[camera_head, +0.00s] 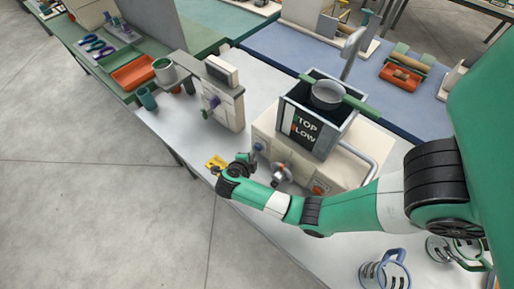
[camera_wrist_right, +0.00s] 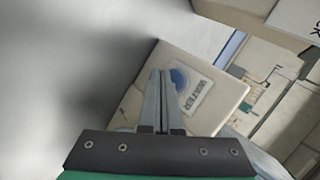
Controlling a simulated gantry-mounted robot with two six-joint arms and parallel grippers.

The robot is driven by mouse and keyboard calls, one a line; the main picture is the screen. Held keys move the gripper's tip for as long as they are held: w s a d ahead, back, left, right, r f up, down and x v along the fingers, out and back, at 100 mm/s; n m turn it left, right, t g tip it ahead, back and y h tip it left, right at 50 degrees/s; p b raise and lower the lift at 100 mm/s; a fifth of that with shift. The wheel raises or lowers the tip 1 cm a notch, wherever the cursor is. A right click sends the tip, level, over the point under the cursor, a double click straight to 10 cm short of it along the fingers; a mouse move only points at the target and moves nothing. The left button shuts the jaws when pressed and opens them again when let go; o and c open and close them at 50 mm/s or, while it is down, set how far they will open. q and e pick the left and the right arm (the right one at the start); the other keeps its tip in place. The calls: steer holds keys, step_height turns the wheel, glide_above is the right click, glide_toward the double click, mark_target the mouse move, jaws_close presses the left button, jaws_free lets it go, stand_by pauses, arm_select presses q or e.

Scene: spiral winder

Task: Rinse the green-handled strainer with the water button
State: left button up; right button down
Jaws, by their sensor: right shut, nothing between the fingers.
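The strainer (camera_head: 328,95) has a grey bowl and green handle pieces. It rests across the top of the dark sink box, below a grey tap (camera_head: 350,52). The blue water button (camera_head: 258,146) is on the front of the pale housing. In the right wrist view the blue button (camera_wrist_right: 179,79) sits beside a label. My right gripper (camera_head: 246,158) is shut and empty, with its fingertips close to the button. I cannot tell whether they touch it. My left gripper is not in view.
A grey knob (camera_head: 280,173) and a red button (camera_head: 320,188) are on the same housing. A yellow item (camera_head: 216,162) lies near the table edge beside my right gripper. A pale machine (camera_head: 222,100) stands to the left. Clear jugs (camera_head: 385,272) stand at the lower right.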

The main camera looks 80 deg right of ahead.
steer(key=shift+w+a, duration=0.4)
steer(key=shift+a, duration=0.35)
steer(key=shift+w+a, duration=0.35)
steer(key=shift+a, duration=0.35)
steer(key=shift+w+a, duration=0.4)
steer(key=shift+a, duration=0.35)
